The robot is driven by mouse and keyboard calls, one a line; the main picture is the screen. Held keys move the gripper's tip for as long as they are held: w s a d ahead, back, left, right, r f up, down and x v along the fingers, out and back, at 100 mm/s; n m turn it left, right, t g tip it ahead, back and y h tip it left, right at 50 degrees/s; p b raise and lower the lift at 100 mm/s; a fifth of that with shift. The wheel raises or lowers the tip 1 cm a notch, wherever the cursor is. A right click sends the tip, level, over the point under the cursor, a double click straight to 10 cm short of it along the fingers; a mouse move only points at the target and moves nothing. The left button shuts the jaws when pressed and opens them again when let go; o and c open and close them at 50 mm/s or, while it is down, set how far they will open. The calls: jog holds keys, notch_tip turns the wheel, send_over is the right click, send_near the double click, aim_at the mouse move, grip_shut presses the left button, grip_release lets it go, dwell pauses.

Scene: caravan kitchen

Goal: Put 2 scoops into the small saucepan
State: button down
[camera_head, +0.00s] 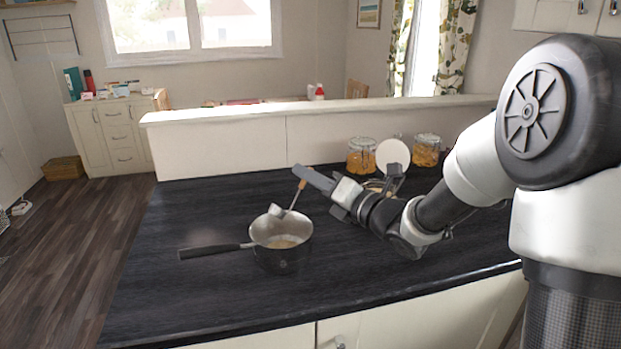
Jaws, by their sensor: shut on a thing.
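The small saucepan (283,262) stands on the dark counter, its black handle pointing left. A small patch of pale yellowish contents (284,242) shows on its bottom. My gripper (304,178) is shut on the handle of a scoop (292,200) with an orange-brown grip and a pale head. The scoop hangs tilted down to the left, with its head over the saucepan's back rim. I cannot tell whether the head touches the rim or holds anything. Behind my gripper is a partly hidden container (374,185) with pale contents.
Two glass jars with orange contents, one left (360,160) and one right (426,155), stand at the back by the low partition (220,150). A white disc (393,154) stands upright between them. The counter (180,290) is clear left and in front of the saucepan.

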jog(key=shift+s+a+r+n+b, duration=0.15)
jog(key=shift+n+b, duration=0.25)
jog(key=shift+b, duration=0.3)
jog(key=s+a+r+n+g+b, duration=0.1)
jog(key=s+a+r+n+b, duration=0.3)
jog(key=r+n+b, duration=0.2)
jog(key=shift+r+n+b, duration=0.4)
jog(key=shift+n+b, duration=0.3)
jog(key=shift+n, duration=0.7)
jog(key=shift+a, duration=0.1)
